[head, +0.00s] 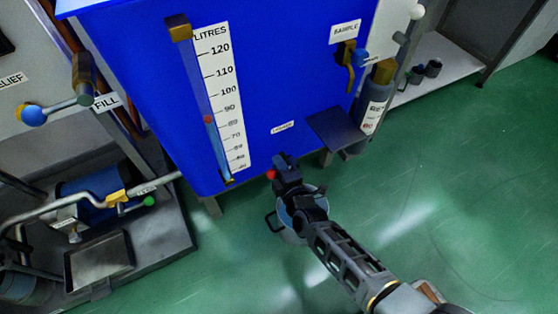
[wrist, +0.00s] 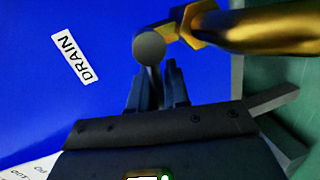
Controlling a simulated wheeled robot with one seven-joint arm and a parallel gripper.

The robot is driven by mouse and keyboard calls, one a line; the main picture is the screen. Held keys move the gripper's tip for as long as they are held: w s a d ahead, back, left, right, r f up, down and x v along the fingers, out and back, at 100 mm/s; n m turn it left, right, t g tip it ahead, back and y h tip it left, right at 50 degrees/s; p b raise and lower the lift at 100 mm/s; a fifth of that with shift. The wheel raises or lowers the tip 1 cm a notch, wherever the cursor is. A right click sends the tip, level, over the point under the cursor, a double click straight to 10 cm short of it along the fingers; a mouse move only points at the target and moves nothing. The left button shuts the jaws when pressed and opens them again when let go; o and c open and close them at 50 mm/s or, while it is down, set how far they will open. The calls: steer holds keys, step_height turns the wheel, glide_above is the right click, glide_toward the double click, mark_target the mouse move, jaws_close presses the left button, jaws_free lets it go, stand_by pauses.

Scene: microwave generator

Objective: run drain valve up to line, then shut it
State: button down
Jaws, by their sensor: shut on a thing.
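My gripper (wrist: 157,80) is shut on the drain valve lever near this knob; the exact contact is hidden. In the head view my gripper (head: 283,165) is at the lower front edge of the blue tank (head: 290,70), beside a red knob (head: 271,175), and hides most of the valve. The sight tube (head: 205,105) runs beside the LITRES scale (head: 220,95). A red mark sits on it between about 80 and 90.
A bucket (head: 271,220) stands on the floor under my gripper. The sample tap (head: 348,60), a small dark shelf (head: 337,130) and a bottle (head: 374,105) are to the right. The fill valve (head: 82,90) and pipework are left. Green floor at right is clear.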

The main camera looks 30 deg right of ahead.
steer(key=shift+f+n+p, duration=0.3)
steer(key=shift+n+p, duration=0.2)
steer(key=shift+n, duration=0.1)
steer(key=c, duration=1.2)
jaws_free()
steer(key=shift+p+v, duration=1.8)
steer(key=shift+v, duration=2.1)
steer(key=shift+s, duration=0.1)
